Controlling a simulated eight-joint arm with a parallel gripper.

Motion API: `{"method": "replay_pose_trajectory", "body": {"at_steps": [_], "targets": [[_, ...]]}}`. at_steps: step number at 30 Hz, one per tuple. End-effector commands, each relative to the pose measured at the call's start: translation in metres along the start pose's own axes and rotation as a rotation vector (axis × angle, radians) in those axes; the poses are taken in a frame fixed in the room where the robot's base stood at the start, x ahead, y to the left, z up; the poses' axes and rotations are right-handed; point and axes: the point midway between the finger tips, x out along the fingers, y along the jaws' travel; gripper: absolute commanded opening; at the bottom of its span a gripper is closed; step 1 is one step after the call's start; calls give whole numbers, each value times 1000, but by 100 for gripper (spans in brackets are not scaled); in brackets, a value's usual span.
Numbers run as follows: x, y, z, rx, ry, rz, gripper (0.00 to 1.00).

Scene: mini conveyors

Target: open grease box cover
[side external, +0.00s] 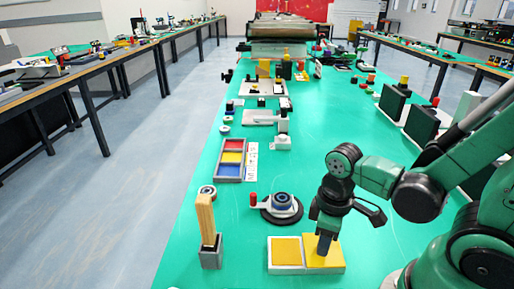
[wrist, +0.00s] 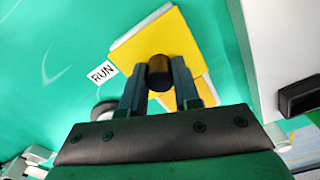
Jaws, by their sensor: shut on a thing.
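The grease box (side external: 285,270) is a low pale box at the near end of the green table, with two yellow square panels on top. The left yellow panel (side external: 286,250) is uncovered in the side view; my gripper (side external: 325,243) points down onto the right yellow panel (side external: 337,255) and hides part of it. In the wrist view my gripper (wrist: 160,66) has its two fingers on either side of a black round knob (wrist: 160,80), shut on it. The knob stands over yellow panels (wrist: 150,38). Whether the cover is lifted cannot be told.
A dark round base with a red-handled crank (side external: 283,205) stands just behind the box. A wooden block in a grey holder (side external: 207,228) is to the left. A tray with red, yellow and blue sections (side external: 231,158) lies farther back. Bare green table lies between them.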

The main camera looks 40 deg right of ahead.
Motion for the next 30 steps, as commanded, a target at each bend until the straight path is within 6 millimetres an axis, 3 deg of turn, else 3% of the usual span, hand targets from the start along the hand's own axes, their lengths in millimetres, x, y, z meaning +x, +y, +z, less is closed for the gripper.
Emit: {"method": "replay_pose_trajectory", "body": {"at_steps": [2,3,6,19,30], "targets": [[0,0,0,1,2,3,0],[0,0,0,1,3,3,35],[0,0,0,1,2,2,58],[-4,0,-1,0,1,1,58],[-33,0,0,1,1,1,58]]}}
